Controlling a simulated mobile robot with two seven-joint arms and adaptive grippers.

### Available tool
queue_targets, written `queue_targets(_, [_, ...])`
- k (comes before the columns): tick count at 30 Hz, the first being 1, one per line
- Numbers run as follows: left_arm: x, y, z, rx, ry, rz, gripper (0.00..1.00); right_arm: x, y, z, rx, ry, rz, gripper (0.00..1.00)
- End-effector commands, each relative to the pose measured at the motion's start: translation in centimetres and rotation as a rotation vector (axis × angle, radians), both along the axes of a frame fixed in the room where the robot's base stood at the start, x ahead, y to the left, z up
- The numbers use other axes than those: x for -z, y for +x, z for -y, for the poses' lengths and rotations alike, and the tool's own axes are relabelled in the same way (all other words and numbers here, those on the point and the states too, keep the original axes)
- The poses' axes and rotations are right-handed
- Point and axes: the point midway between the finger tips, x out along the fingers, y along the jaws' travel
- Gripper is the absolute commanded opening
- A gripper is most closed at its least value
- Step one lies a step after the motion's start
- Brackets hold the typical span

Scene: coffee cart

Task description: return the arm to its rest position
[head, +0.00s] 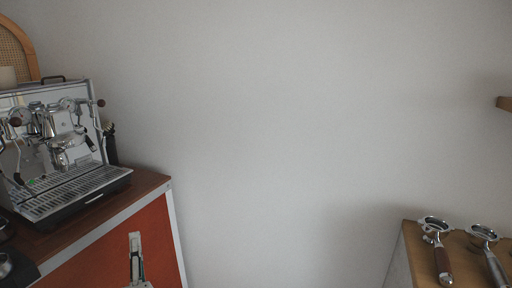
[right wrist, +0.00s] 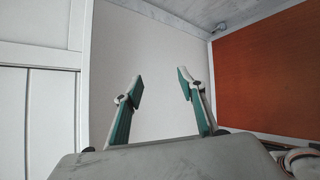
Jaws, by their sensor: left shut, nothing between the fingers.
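My left gripper (head: 135,238) shows at the bottom of the head view, in front of the orange cart panel. It points upward, its fingers are together and nothing is held. Most of the left arm is out of the frame. My right gripper (right wrist: 160,84) shows only in the right wrist view. Its two green-and-grey fingers are spread apart with nothing between them, in front of a plain pale surface.
A chrome espresso machine (head: 62,150) stands on the brown-topped cart (head: 148,184) at left. Two portafilters, a nearer one (head: 442,262) and another (head: 485,236), lie on a wooden-topped cabinet (head: 408,238) at right. Bare wall and a gap lie between. An orange panel (right wrist: 270,75) is right in the wrist view.

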Motion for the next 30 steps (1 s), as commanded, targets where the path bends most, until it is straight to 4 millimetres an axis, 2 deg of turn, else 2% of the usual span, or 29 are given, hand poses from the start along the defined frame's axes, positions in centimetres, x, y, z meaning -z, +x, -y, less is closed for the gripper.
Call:
queue_targets(1, [2.0,-1.1,2.0,0.031,0.157,-0.104,0.00,-0.5,0.0,-0.1,-0.001,0.003,0.000,0.40])
queue_targets(3, [5.6,-2.6,4.9,0.078,0.381,-0.246,0.00,-0.7,-0.3,-0.3,-0.001,0.008,-0.005,0.40])
queue_targets(6, [11.1,-5.4,8.0,0.147,0.666,-0.422,0.00,-1.0,-0.6,-0.5,-0.002,0.015,-0.010,0.40])
queue_targets(10, [18.2,-10.4,10.5,0.244,1.001,-0.621,0.00,-1.2,-1.0,-0.7,-0.001,0.022,-0.017,0.40])
queue_targets(12, [21.9,-13.6,11.1,0.300,1.170,-0.716,0.00,-1.3,-1.0,-0.7,0.000,0.024,-0.019,0.40])
queue_targets(15, [26.2,-18.0,11.3,0.375,1.381,-0.826,0.00,-1.7,-0.9,-0.8,0.002,0.029,-0.015,0.40])
queue_targets(18, [29.2,-21.9,11.0,0.439,1.545,-0.906,0.00,-2.1,-0.8,-0.8,0.003,0.034,-0.012,0.40])
queue_targets(22, [31.4,-25.1,10.4,0.493,1.678,-0.966,0.00,-2.1,-0.8,-0.8,0.005,0.035,-0.013,0.40])
queue_targets(25, [32.1,-26.1,10.1,0.511,1.719,-0.985,0.00,-1.9,-0.9,-0.8,0.004,0.034,-0.017,0.40])
queue_targets(30, [32.1,-26.2,10.1,0.511,1.722,-0.986,0.00,-1.9,-1.0,-0.8,0.005,0.034,-0.018,0.40])
